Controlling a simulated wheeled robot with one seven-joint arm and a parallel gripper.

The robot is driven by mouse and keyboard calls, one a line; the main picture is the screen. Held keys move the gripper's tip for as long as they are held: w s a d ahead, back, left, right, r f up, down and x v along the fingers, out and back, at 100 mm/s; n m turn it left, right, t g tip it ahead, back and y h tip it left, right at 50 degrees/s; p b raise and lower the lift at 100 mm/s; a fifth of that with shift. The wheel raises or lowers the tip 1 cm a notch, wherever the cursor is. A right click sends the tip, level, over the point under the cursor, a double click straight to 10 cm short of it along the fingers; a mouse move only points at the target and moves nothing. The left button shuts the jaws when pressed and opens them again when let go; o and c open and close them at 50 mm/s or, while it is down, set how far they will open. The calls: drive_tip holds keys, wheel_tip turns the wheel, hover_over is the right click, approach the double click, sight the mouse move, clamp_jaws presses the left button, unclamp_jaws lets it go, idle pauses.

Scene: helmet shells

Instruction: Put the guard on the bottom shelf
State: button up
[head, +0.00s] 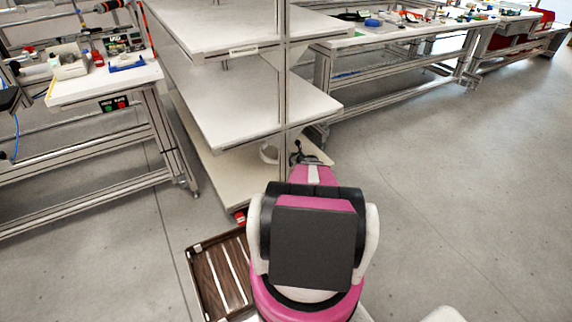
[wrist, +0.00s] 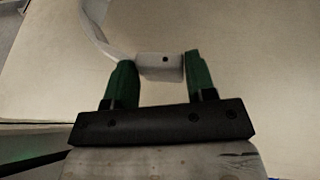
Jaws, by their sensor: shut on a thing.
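The guard (wrist: 160,66) is a white curved band with a small block at its end. My gripper (wrist: 160,72) has its green fingers shut on that block, and the band curves away to the upper left. In the head view the guard (head: 268,153) shows as a small white loop at the bottom shelf (head: 205,165), near its right end. My gripper (head: 297,156) is beside the guard there, partly hidden by my arm and the rack post. The pale shelf surface (wrist: 255,60) fills most of the wrist view behind the guard. I cannot tell whether the guard touches it.
The middle shelf (head: 235,105) and top shelf (head: 215,30) overhang the bottom shelf. A metal upright (head: 283,90) stands close to my gripper. A brown slatted tray (head: 222,275) is beside my arm. Workbenches stand left and back right; the right floor is clear.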

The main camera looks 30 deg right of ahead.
drive_tip(key=shift+f, duration=2.4)
drive_tip(key=o, duration=0.9)
drive_tip(key=shift+o, duration=0.2)
drive_tip(key=v, duration=1.2)
